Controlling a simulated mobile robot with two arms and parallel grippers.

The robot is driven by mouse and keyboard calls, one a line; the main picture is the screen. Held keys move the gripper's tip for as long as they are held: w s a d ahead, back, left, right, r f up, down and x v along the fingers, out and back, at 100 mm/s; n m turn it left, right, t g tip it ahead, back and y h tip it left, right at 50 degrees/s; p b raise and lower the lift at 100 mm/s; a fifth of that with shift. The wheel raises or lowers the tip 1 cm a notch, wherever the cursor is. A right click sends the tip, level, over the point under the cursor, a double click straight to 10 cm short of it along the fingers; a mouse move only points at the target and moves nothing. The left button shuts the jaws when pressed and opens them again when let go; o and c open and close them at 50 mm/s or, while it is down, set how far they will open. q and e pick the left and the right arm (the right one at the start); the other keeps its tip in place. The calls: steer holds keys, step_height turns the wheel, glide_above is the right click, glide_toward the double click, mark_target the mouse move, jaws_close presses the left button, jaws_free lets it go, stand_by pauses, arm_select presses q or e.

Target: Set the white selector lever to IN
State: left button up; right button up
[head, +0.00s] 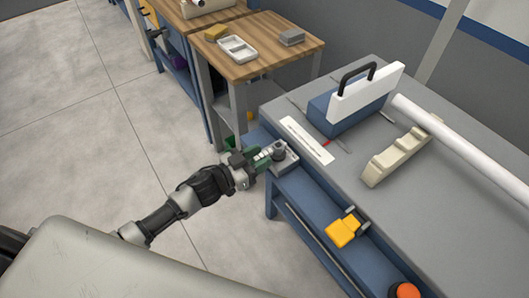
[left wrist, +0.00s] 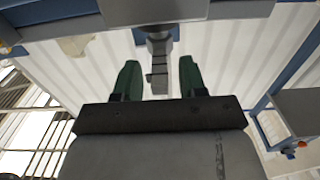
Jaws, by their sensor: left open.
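The selector lever (head: 264,154) is a short, pale, ridged bar sticking out from a grey mount with a dark round pivot (head: 279,154) at the bench's near left corner. My left gripper (head: 257,160) is at the lever, its green fingers open. In the left wrist view the lever (left wrist: 159,68) looks grey and lies between the two open fingers (left wrist: 159,75), with a visible gap on each side. A white label plate (head: 307,140) lies on the bench beside the mount; its lettering is too small to read. My right gripper is not in view.
On the grey bench (head: 400,215) are a blue-and-white box with a black handle (head: 362,92), a cream cradle (head: 402,152) and a long white pipe (head: 460,147). A yellow part (head: 342,232) and an orange button (head: 405,290) sit along the front edge. A wooden table (head: 262,62) stands behind.

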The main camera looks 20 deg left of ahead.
arm_select(q)
steer(key=shift+x, duration=1)
jaws_close()
